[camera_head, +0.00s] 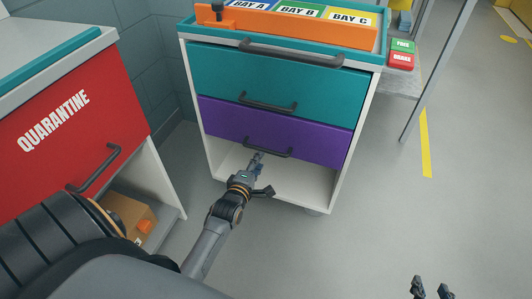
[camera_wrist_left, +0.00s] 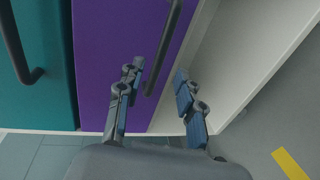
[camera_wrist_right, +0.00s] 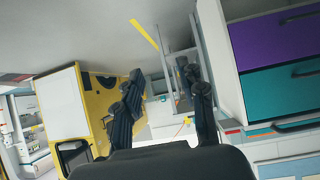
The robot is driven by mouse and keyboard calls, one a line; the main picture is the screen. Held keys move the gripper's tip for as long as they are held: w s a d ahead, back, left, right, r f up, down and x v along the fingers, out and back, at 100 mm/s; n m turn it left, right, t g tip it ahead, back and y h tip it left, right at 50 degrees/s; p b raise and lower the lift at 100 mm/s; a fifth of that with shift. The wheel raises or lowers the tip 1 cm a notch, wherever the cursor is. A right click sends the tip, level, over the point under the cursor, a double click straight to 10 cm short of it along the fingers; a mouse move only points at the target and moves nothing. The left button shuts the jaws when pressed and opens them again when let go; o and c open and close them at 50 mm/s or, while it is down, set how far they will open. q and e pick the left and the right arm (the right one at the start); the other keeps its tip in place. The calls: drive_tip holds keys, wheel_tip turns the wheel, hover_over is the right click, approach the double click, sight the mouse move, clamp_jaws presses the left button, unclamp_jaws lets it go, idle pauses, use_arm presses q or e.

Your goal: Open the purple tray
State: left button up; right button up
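The purple tray (camera_head: 272,131) is a drawer front in the white cabinet, below a teal drawer, and sits closed, flush with it. Its dark bar handle (camera_head: 268,153) runs along the lower part of its front. My left gripper (camera_head: 257,160) is at this handle. In the left wrist view the purple front (camera_wrist_left: 115,40) fills the middle, and the handle (camera_wrist_left: 163,65) shows between the two fingers of my left gripper (camera_wrist_left: 160,70), which are apart. Whether a finger touches the handle I cannot tell. My right gripper (camera_head: 431,289) is open and empty, low at the right, away from the cabinet.
The teal drawer (camera_head: 270,85) has its own handle above. An open white shelf (camera_head: 300,183) lies below the purple tray. A red quarantine drawer (camera_head: 70,130) stands at the left, over a cardboard box (camera_head: 130,212). The grey floor (camera_head: 360,220) at the right is clear.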

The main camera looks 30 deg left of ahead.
sight(266, 151)
use_arm(q)
drive_tip(key=b+x, duration=0.2)
drive_tip(key=x, duration=0.5)
drive_tip(key=shift+w+f, duration=0.1)
drive_tip(key=shift+w, duration=0.3)
use_arm(e)
drive_tip(key=w+a+r+t+y, duration=0.1)
drive_tip(key=w+r+t, duration=0.1)
drive_tip(key=r, duration=0.3)
drive_tip(key=w+a+r+t+y, duration=0.1)
drive_tip(key=w+a+r+t, duration=0.1)
drive_tip(key=r+t, duration=0.3)
drive_tip(key=shift+w+r+y, duration=0.3)
drive_tip(key=shift+w+r, duration=0.05)
drive_tip(key=shift+r, duration=0.35)
use_arm(q)
drive_tip(key=shift+c, duration=0.4)
clamp_jaws()
